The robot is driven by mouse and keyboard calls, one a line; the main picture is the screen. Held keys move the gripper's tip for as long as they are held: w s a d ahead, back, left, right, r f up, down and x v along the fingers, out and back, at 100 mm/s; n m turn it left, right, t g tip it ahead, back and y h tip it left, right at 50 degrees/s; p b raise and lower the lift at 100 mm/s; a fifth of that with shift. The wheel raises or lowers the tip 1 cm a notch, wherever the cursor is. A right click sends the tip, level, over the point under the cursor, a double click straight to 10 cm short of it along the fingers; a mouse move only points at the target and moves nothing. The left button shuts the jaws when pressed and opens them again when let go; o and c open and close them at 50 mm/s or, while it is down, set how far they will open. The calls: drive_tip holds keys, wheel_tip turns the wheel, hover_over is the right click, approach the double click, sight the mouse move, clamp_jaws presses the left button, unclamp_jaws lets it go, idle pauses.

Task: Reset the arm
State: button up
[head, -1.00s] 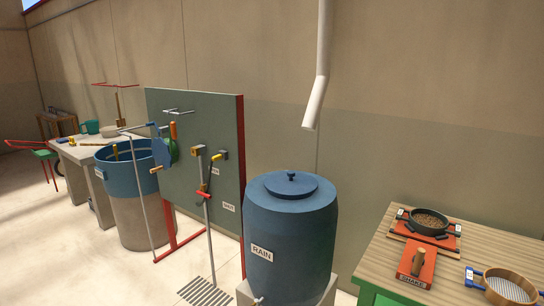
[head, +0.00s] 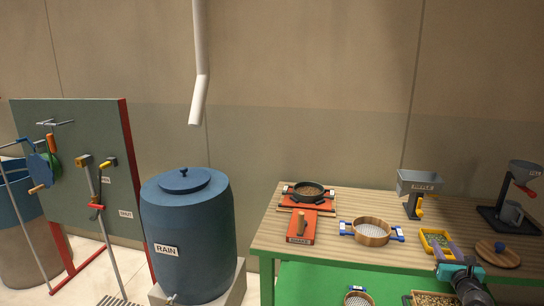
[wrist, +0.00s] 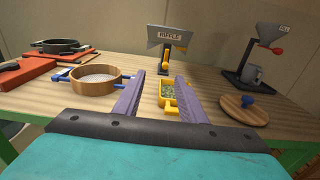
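My gripper (head: 447,254) shows at the lower right in the head view, over the front part of the wooden bench. In the wrist view its two purple fingers (wrist: 154,92) stand apart with nothing held between them. A small yellow tray (head: 423,247) with greenish beans lies on the bench just beyond the fingers. The tray also shows between and beyond the fingertips in the wrist view (wrist: 171,113), partly hidden by the right finger.
The bench (head: 265,240) bears a round wooden sieve (head: 372,241), a pan of beans (head: 308,198), a red block (head: 298,241), a riffle hopper (head: 418,182), a funnel stand (head: 522,178) and a round lid (head: 508,260). A rain barrel (head: 187,240) stands left of it.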

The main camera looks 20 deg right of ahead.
drive_tip(key=w+a+f+n+y+b, duration=0.1)
drive_tip(key=w+a+f+n+y, duration=0.35)
drive_tip(key=w+a+f, duration=0.35)
drive_tip(key=w+a+f+n+y+b, duration=0.1)
drive_tip(key=w+a+f+n+y, duration=0.2)
drive_tip(key=w+a+f+n, duration=0.5)
drive_tip(key=a+f+n+g+y+b, duration=0.1)
drive_tip(key=a+f+n+g+y, duration=0.25)
drive_tip(key=a+f, duration=0.75)
drive_tip(key=a+f+n+g+y+b, duration=0.2)
drive_tip(key=a+f+n, duration=0.2)
drive_tip(key=a+f, duration=0.75)
drive_tip(key=s+a+f+n+g+y+b, duration=0.1)
drive_tip(key=s+a+f+n+g, duration=0.4)
drive_tip(key=a, duration=0.7)
drive_tip(key=s+a+f+n+g+y+b, duration=0.1)
drive_tip(key=s+a+f+n+g, duration=0.1)
drive_tip(key=s+a+f+n, duration=0.8)
drive_tip(key=s+a+f+n+g+h+b, duration=0.1)
drive_tip(key=s+a+f+n+g+h, duration=0.1)
drive_tip(key=s, duration=0.5)
drive_tip(key=s+a+f+n+g+h+b, duration=0.2)
drive_tip(key=s+a+f+n+g, duration=0.2)
drive_tip(key=s, duration=0.4)
drive_tip(key=a+n+g, duration=0.1)
drive_tip(key=n, duration=0.1)
drive_tip(key=shift+a+f+n+h, duration=0.2)
drive_tip(key=shift+n+h, duration=0.1)
drive_tip(key=shift+h, duration=0.1)
